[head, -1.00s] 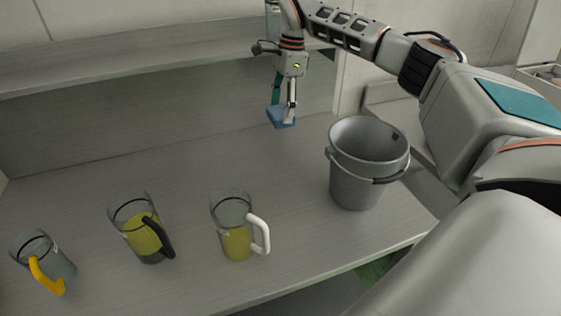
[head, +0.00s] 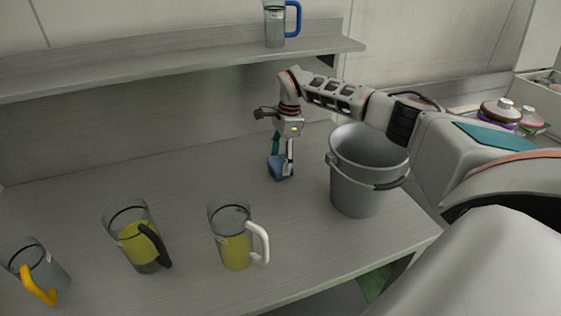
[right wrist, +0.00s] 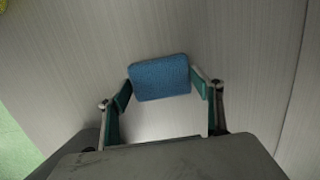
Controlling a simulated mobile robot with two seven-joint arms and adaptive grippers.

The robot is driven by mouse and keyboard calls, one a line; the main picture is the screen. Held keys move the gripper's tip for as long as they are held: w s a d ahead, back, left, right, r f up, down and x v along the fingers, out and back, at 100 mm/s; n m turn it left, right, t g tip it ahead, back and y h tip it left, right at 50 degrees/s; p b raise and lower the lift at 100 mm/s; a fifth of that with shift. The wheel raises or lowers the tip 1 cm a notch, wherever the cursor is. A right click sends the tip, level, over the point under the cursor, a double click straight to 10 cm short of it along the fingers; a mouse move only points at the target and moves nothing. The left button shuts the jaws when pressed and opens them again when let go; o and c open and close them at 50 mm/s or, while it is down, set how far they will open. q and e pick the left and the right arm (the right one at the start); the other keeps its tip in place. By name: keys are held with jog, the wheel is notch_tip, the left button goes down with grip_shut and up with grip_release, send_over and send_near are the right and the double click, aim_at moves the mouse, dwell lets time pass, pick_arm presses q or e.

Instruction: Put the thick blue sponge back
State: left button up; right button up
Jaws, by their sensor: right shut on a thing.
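The blue sponge (head: 279,168) is held in my right gripper (head: 281,165), over the table left of the grey bucket. In the right wrist view the sponge (right wrist: 160,77) sits between the two fingers of the right gripper (right wrist: 160,88), which are shut on its sides. It is low, close to the table top; I cannot tell whether it touches. My left gripper is not in view.
The grey bucket (head: 354,190) stands right of the sponge. Pitchers with a white handle (head: 236,250), a black handle (head: 140,245) and a yellow handle (head: 50,272) stand in front. A blue-handled pitcher (head: 275,28) stands on the shelf (head: 150,68). The table's (head: 90,185) back left is clear.

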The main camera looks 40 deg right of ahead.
jog(key=shift+f, duration=0.35)
jog(key=shift+f, duration=0.15)
jog(key=o, duration=1.1)
jog(key=shift+c, duration=0.2)
notch_tip(320, 180, up, 12)
jog(key=d, duration=0.1)
jog(key=shift+s+d+p, duration=0.25)
jog(key=shift+d+p, duration=0.15)
jog(key=shift+p, duration=0.05)
